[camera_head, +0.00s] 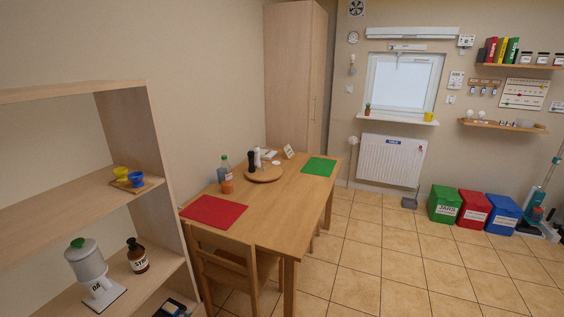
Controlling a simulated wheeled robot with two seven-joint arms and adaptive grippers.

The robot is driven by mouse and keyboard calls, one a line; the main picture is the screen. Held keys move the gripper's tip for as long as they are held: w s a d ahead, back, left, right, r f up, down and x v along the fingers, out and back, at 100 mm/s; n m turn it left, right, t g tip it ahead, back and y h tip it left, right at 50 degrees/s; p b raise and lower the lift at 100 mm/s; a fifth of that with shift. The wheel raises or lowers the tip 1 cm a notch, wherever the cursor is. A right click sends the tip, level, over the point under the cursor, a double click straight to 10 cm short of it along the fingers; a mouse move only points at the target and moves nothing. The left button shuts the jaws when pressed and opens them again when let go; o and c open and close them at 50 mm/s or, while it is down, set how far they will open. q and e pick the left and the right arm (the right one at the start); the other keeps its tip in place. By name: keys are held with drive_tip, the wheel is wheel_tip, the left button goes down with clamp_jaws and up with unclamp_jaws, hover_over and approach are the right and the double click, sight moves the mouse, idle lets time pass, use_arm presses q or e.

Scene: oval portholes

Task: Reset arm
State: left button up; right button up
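Neither of my grippers nor my arms shows in the head view. The task names no object other than the arm. A wooden table (276,211) stands in the middle, with a red mat (214,211) at its near left and a green mat (319,167) at its far right. A round wooden board (264,174) on the table carries a dark mill and a white one. A bottle (224,169) and an orange-brown cup or jar (227,186) stand beside it.
A wooden shelf unit (150,150) fills the left side, holding small cups, a brown bottle (137,256) and a grey dispenser (86,262). A chair (227,272) stands at the table's near side. Colored bins (443,204) stand by the far wall. The tiled floor (400,270) at right is clear.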

use_arm(q)
drive_tip(key=s+d+f+n+g, duration=0.1)
drive_tip(key=s+f+n+g, duration=0.15)
drive_tip(key=s, duration=0.35)
drive_tip(key=s+f+n+g, duration=0.1)
drive_tip(key=s+n+g, duration=0.15)
drive_tip(key=s, duration=0.35)
wheel_tip(320, 180, down, 34)
drive_tip(key=s+r, duration=0.1)
drive_tip(key=s, duration=0.1)
drive_tip(key=s+a+f+g, duration=0.1)
drive_tip(key=s+a+f, duration=0.2)
drive_tip(key=s+f, duration=0.7)
drive_tip(key=s+a+f+g, duration=0.1)
drive_tip(key=s+a+f, duration=0.2)
drive_tip(key=s+f, duration=0.7)
drive_tip(key=shift+s+a, duration=0.3)
drive_tip(key=shift+s, duration=0.55)
drive_tip(key=shift+f, duration=0.1)
use_arm(e)
drive_tip(key=shift+s, duration=0.15)
